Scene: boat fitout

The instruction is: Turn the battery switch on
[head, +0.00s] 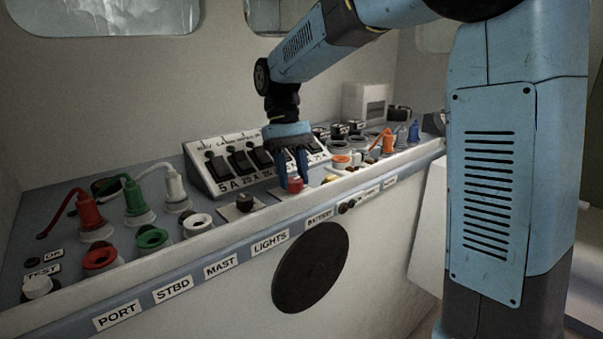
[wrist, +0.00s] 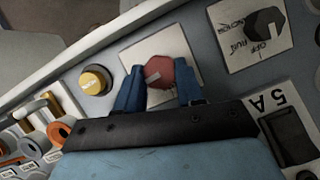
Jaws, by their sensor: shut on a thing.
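The battery switch is a red knob (head: 295,185) on a pale square plate, on the console above the BATTERY label (head: 319,218). In the wrist view the red knob (wrist: 169,73) has a pale pointer mark on its top, and its plate (wrist: 139,48) shows around it. My gripper (head: 293,178) points down over the console. In the wrist view its two blue fingers (wrist: 160,86) are on either side of the red knob, shut on it. The lettering on the knob's plate is not readable.
A black rotary knob (head: 244,202) stands left of the red one, and a yellow button (wrist: 95,80) is close on its other side. A breaker panel (head: 238,161) rises just behind. Coloured plugs and sockets (head: 152,237) fill the left end of the console.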

